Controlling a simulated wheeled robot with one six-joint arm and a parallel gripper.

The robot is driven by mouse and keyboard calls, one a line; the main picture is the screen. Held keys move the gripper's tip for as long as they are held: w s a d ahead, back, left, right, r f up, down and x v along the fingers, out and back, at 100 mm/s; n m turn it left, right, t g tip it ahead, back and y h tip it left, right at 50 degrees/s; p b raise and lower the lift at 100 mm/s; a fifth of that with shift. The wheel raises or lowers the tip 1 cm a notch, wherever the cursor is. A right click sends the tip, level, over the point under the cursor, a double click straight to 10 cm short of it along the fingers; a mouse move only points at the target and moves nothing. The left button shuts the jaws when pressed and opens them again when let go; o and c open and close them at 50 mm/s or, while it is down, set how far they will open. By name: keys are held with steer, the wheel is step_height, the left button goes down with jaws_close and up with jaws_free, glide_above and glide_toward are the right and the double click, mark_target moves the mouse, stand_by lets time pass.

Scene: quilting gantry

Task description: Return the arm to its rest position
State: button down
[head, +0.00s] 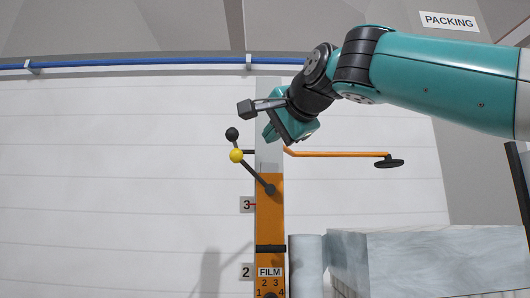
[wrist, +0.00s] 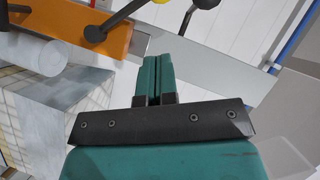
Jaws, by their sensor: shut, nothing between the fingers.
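My arm reaches in from the right edge of the head view, teal with dark joints, and is bent near the top middle. My gripper (head: 270,134) points down and left in front of the upper part of the orange and grey post. In the wrist view my gripper (wrist: 158,62) has its two teal fingers together with nothing between them. The rest position itself is not marked in either view.
Just left of the gripper, a dark lever with a yellow ball (head: 236,156) and a black ball (head: 232,134) joins the orange post (head: 270,215). An orange rod with a black pad (head: 389,163) extends right. Wrapped blocks (head: 420,262) and a pale roll (head: 306,268) stand below.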

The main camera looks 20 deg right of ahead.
steer(key=a+r+v, duration=0.1)
steer(key=v, duration=0.5)
steer(key=s+a+f+n+g+b, duration=0.15)
steer(key=f+n+g, duration=0.35)
steer(key=f, duration=1.1)
steer(key=a+f+n+g+b, duration=0.25)
steer(key=f+n, duration=0.35)
steer(key=f, duration=1)
steer(key=s+f+n+g+y+b, duration=0.1)
steer(key=s+f+n+g, duration=0.2)
steer(key=s+f, duration=0.6)
steer(key=s+f+n+g+b, duration=0.1)
steer(key=s+f+n+g, duration=0.3)
steer(key=s+f, duration=0.5)
step_height(320, 180, down, 6)
steer(key=shift+s+g+y, duration=0.2)
steer(key=shift+g+y, duration=0.15)
steer(key=shift+y, duration=0.05)
